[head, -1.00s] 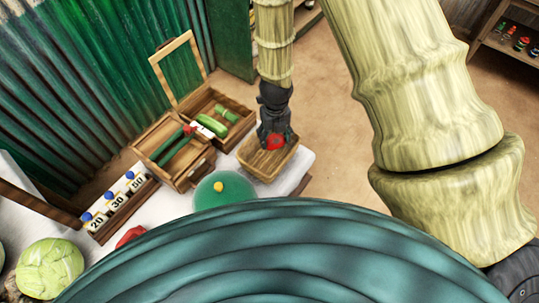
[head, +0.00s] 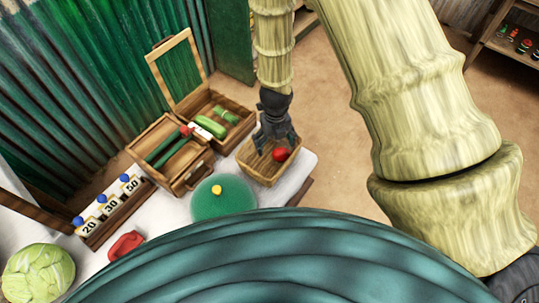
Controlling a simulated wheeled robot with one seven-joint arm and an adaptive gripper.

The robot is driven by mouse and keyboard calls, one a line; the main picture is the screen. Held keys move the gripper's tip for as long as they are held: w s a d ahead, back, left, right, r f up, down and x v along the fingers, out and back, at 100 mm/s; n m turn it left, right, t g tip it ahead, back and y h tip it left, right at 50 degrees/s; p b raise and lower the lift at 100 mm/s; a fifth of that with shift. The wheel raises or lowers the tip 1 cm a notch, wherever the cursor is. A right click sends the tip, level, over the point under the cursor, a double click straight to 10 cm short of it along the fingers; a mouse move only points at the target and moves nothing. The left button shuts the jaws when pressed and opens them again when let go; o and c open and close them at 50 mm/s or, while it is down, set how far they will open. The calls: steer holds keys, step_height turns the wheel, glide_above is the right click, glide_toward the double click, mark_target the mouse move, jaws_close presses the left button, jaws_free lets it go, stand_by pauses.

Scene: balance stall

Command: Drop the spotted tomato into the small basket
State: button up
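A red tomato (head: 280,154) lies in the small wooden basket (head: 268,180), towards its right side. Spots on it are too small to make out. My gripper (head: 276,146) points down over the basket. Its dark fingers are spread apart, with the tomato below and beside the right finger rather than held. Part of the basket's inside is hidden behind the fingers.
Left of the basket stands an open wooden case (head: 184,175) with green vegetables in it. A green round thing with a yellow knob (head: 216,189), price signs (head: 110,205) and a cabbage (head: 38,272) share the white table. My own body hides the near side.

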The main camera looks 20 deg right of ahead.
steer(key=shift+f, duration=0.1)
step_height(320, 180, up, 8)
steer(key=shift+f, duration=0.25)
stand_by(0.4)
steer(key=shift+w, duration=0.1)
stand_by(0.4)
